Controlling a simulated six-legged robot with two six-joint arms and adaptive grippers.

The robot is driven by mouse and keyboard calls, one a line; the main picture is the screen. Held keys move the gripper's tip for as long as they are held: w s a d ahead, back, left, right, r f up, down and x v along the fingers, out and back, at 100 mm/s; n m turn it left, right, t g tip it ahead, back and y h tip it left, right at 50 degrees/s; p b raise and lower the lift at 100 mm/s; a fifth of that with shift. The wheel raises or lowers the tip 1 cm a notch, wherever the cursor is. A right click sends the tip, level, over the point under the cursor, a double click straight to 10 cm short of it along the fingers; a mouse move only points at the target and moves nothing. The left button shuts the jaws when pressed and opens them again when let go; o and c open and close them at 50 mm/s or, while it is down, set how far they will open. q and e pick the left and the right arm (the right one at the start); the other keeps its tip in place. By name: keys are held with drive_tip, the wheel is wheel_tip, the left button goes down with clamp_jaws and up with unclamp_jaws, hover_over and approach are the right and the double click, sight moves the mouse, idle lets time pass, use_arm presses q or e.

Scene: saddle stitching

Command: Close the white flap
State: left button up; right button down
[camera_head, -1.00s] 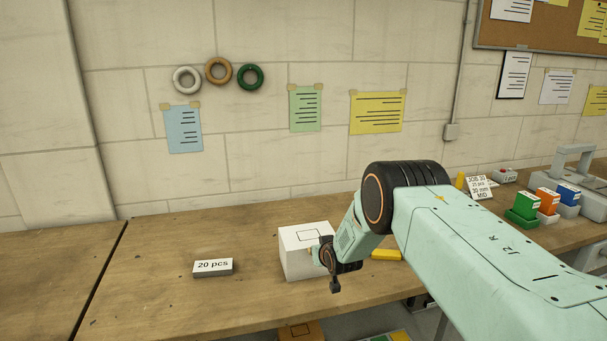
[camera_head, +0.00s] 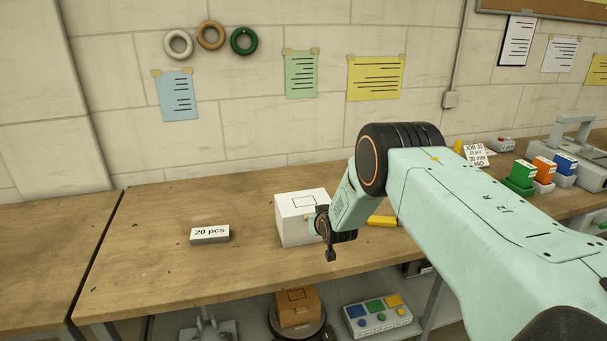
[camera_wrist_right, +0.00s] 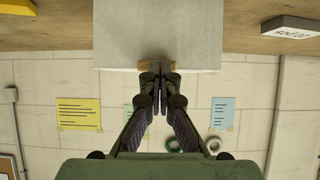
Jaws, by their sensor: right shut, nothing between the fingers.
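A white box (camera_head: 298,232) stands upright on the workbench, with a black rectangle outline on its top (camera_head: 303,202). The top looks flat, and I cannot make out a separate raised flap. My right gripper (camera_head: 330,250) is at the box's right side, partly hiding it. In the right wrist view its shut, empty fingers (camera_wrist_right: 157,80) point at the edge of the white box (camera_wrist_right: 158,35). A small tan piece (camera_wrist_right: 143,68) sits at that edge, right by the fingertips; I cannot tell whether they touch it. My left gripper is not in view.
A grey block labelled "20 pcs" (camera_head: 210,235) lies left of the box. A yellow piece (camera_head: 382,221) lies behind my right arm. Green, orange and blue small boxes (camera_head: 543,170) stand at the right. The bench (camera_head: 150,255) is clear at left.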

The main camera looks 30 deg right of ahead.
drive_tip(key=s+a+f+b, duration=0.1)
drive_tip(key=s+a, duration=0.1)
drive_tip(key=s, duration=0.6)
drive_tip(key=p, duration=0.1)
approach(305, 207)
drive_tip(key=shift+w+d+f, duration=0.1)
drive_tip(key=shift+d+f, duration=0.05)
drive_tip(key=shift+f, duration=0.45)
drive_tip(key=shift+w+d+f, duration=0.1)
drive_tip(key=shift+d+f, duration=0.05)
drive_tip(key=shift+f, duration=0.4)
drive_tip(key=shift+w+f, duration=0.1)
drive_tip(key=shift+w, duration=0.1)
drive_tip(key=shift+w+d+f+b, duration=0.1)
drive_tip(key=shift+w+f+b, duration=0.1)
drive_tip(key=shift+f+b, duration=0.4)
drive_tip(key=shift+w+d+f+b, duration=0.1)
drive_tip(key=shift+w+f+b, duration=0.15)
drive_tip(key=shift+f, duration=0.55)
